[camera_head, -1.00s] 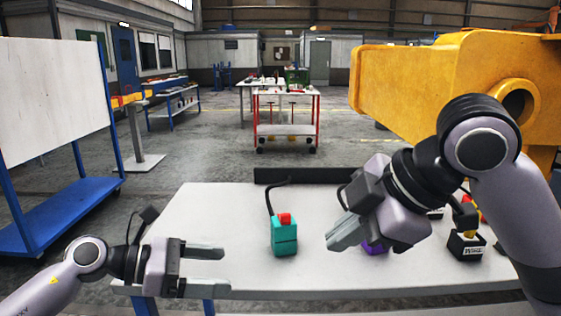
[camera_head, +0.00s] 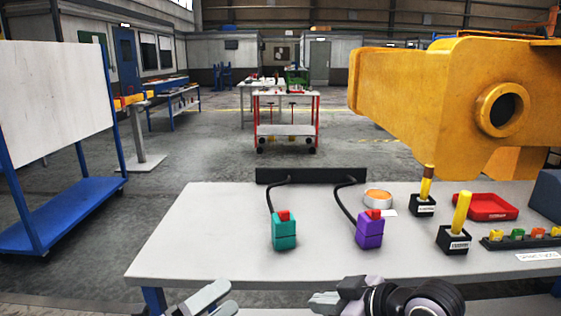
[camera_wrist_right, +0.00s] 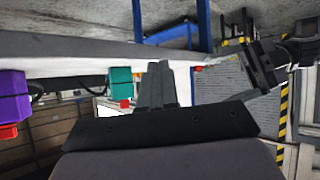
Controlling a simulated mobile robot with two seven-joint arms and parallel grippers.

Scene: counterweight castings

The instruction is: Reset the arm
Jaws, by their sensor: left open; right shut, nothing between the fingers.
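My right gripper (camera_head: 318,301) is low at the bottom of the head view, in front of the table's near edge, and points left. In the right wrist view its fingers (camera_wrist_right: 158,86) are together with nothing between them. My left gripper (camera_head: 206,299) is at the bottom edge of the head view, left of the right one, with its fingers apart and empty. Much of both arms is out of the head view. Neither gripper touches an object on the table.
The white table (camera_head: 210,240) holds a teal block (camera_head: 284,234) and a purple block (camera_head: 370,232), both with red tops and black cables. Yellow-handled holders (camera_head: 454,240), a red tray (camera_head: 486,207) and an orange round piece (camera_head: 378,197) stand at right. A large yellow casting (camera_head: 430,95) is behind.

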